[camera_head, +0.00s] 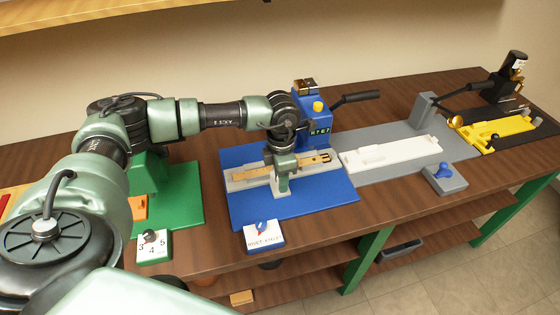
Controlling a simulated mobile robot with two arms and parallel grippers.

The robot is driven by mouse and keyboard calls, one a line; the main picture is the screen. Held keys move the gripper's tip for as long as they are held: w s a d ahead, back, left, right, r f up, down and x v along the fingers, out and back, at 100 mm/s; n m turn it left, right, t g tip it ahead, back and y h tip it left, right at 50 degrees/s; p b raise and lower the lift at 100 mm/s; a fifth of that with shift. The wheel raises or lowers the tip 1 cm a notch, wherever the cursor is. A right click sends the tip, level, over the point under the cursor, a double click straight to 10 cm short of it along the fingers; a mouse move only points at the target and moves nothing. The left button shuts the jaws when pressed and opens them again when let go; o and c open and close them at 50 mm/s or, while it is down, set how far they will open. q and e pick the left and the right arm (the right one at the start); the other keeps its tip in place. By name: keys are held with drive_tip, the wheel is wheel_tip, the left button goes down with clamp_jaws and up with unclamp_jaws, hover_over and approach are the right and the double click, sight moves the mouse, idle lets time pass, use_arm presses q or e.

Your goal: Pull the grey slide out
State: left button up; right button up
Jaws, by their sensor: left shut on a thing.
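The grey slide (238,184) lies in the blue station (318,202), below the blue press body (314,127). A tan strap with a buckle (318,158) lies along it. My left gripper (282,188) is down at the front middle of the slide, pointing downward. It is shut on a part at the slide's front, likely its grip, which the fingers mostly hide. How far the slide sits under the press is hard to tell, because my wrist covers part of it. My right gripper is out of view.
A green station (190,205) stands left. A grey station (385,172) with a white slide (390,153) and a yellow station (490,132) stand right. A white sign (263,236) stands at the blue board's front edge. The press's black lever (355,98) sticks out right.

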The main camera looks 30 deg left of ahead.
use_arm(q)
drive_tip(key=shift+s+d, duration=0.7)
drive_tip(key=shift+d, duration=0.1)
drive_tip(key=shift+s+d+p, duration=0.35)
drive_tip(key=shift+s+d, duration=0.95)
drive_tip(key=shift+d, duration=0.2)
drive_tip(key=shift+s+d, duration=1.3)
drive_tip(key=shift+d, duration=0.25)
drive_tip(key=shift+s+d+f, duration=0.1)
drive_tip(key=shift+s+d, duration=0.1)
drive_tip(key=shift+s, duration=0.05)
drive_tip(key=shift+s+d+f, duration=0.1)
drive_tip(key=shift+s+d, duration=0.05)
drive_tip(key=shift+s, duration=0.05)
drive_tip(key=o, duration=0.9)
drive_tip(key=shift+d, duration=0.15)
drive_tip(key=shift+w, duration=0.1)
drive_tip(key=shift+r, duration=0.3)
